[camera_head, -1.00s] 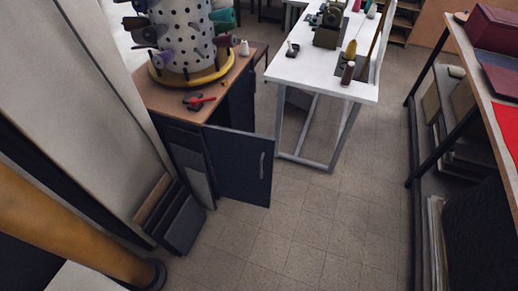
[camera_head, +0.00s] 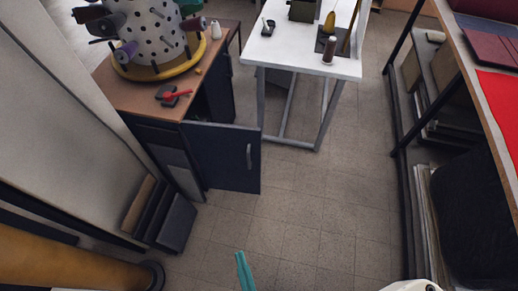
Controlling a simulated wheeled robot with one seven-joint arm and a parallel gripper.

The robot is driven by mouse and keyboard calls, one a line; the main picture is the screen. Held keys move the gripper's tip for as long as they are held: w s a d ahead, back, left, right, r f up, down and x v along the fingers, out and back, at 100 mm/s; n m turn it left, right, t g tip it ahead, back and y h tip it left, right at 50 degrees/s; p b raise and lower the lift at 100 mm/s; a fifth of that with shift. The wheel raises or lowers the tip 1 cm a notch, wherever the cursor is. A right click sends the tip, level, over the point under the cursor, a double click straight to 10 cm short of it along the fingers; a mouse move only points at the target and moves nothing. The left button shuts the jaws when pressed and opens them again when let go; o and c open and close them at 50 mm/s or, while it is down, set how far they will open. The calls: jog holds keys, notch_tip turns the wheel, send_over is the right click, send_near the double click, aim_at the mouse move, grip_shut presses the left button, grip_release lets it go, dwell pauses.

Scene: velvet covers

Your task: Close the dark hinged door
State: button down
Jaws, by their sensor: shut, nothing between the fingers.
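The dark hinged door (camera_head: 222,158) stands open on the cabinet (camera_head: 154,130) at left of centre. Its broad face is turned toward me, its hinged edge is at the left, and a pale upright handle (camera_head: 249,157) is near its right edge. The cabinet's inside is mostly hidden behind the door. My gripper (camera_head: 243,258) shows as narrow teal fingertips at the bottom edge, close together with nothing seen between them. It is in front of the door and apart from it. The rest of the gripper is out of frame.
A perforated white drum (camera_head: 143,32) with spools and a red-handled tool (camera_head: 176,94) are on the cabinet top. Dark panels (camera_head: 176,222) lean at its left. A white table (camera_head: 300,55) stands behind, a shelf rack (camera_head: 400,150) at right. Floor between is clear.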

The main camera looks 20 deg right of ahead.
jog(key=w+d+f+m+t+h, duration=0.1)
jog(key=w+d+f+m+h, duration=0.2)
jog(key=w+f, duration=0.8)
jog(key=m+g+h, duration=0.1)
jog(key=m+h, duration=0.1)
jog(key=h, duration=0.3)
send_near(254, 142)
jog(key=x, duration=0.6)
jog(key=shift+w+d+r, duration=0.1)
jog(key=shift+w+r, duration=0.05)
jog(key=shift+w, duration=0.05)
